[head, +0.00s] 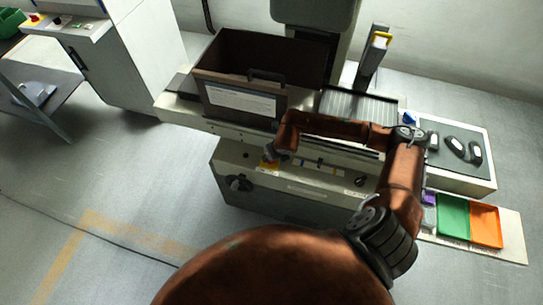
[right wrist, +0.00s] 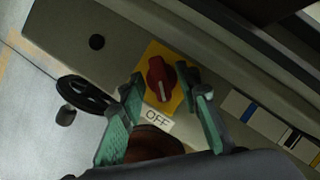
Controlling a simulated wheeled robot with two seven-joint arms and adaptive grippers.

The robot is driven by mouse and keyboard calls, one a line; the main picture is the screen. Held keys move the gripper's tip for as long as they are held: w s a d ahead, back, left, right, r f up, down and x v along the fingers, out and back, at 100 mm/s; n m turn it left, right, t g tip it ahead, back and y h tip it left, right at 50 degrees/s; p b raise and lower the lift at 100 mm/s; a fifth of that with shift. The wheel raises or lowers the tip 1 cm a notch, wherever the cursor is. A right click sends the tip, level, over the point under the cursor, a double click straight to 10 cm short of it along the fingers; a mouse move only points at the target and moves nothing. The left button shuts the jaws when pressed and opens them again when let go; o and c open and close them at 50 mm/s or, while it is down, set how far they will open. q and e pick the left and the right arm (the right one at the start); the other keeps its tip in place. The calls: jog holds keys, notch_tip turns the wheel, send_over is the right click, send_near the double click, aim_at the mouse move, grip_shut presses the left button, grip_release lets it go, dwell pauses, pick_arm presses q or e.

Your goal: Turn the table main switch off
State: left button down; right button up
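The table main switch (right wrist: 161,79) is a red rotary knob on a yellow plate (right wrist: 151,53), with a white OFF label (right wrist: 157,119) below it in the right wrist view. In the head view a bit of the yellow plate (head: 268,167) shows on the machine's front panel beside my gripper; the knob is hidden there. My right gripper (right wrist: 166,84) is open. Its two green-padded fingers stand on either side of the knob, and gaps show between them and it. I cannot tell how deep they reach. In the head view the right gripper (head: 277,158) is at the panel. My left gripper is not in view.
A black handwheel (right wrist: 84,94) is left of the switch; it also shows in the head view (head: 238,184). A dark open-topped box (head: 240,100) stands above the panel. Green (head: 453,217) and orange (head: 486,226) trays are at the right.

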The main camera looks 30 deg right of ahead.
jog(key=v, duration=1.2)
jog(key=shift+a, duration=0.1)
